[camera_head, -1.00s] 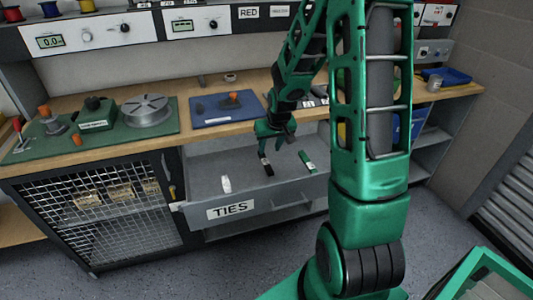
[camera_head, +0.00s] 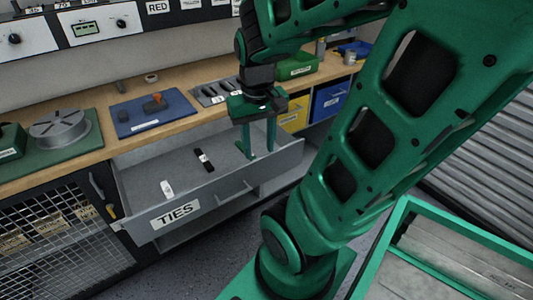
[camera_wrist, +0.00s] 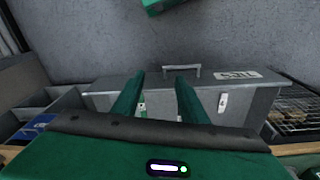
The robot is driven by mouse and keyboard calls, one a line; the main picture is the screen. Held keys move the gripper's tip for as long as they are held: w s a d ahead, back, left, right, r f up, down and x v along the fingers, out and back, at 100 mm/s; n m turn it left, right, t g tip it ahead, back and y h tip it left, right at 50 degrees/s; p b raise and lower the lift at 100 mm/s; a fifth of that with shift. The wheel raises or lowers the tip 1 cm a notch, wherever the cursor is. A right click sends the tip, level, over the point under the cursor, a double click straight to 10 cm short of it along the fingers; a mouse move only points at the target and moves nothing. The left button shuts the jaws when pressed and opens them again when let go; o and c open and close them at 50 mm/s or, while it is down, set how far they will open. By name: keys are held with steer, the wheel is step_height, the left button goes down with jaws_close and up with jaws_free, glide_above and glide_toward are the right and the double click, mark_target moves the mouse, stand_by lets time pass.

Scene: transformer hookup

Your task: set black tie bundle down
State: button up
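The black tie bundle (camera_head: 203,159) lies flat on the floor of the open drawer marked TIES (camera_head: 207,192), a pale label across its middle. A white tie bundle (camera_head: 167,188) lies to its left, near the drawer front. My gripper (camera_head: 259,153) points down over the right part of the drawer, right of the black bundle and apart from it. In the wrist view its two fingers (camera_wrist: 160,98) stand well apart with nothing held between them. A small green and white piece shows beside one finger, likely the green tie bundle, mostly hidden. I cannot make out the black bundle in the wrist view.
The wooden bench (camera_head: 90,103) above the drawer carries a blue mat (camera_head: 152,114), a metal spool (camera_head: 60,128) and a green bin (camera_head: 298,66). A mesh-front cabinet (camera_head: 60,235) is at left. A green-framed crate (camera_head: 440,250) stands at lower right.

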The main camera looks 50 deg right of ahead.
steer(key=shift+m+y, duration=0.3)
steer(key=shift+y, duration=0.1)
steer(key=s, duration=0.1)
steer(key=s+a, duration=0.1)
steer(key=s, duration=0.1)
steer(key=s+a+r, duration=0.1)
steer(key=s, duration=0.1)
steer(key=shift+s, duration=0.25)
steer(key=shift+w+f+g, duration=0.25)
steer(key=shift+w+g, duration=0.05)
steer(key=shift+w, duration=0.35)
steer(key=shift+c, duration=0.6)
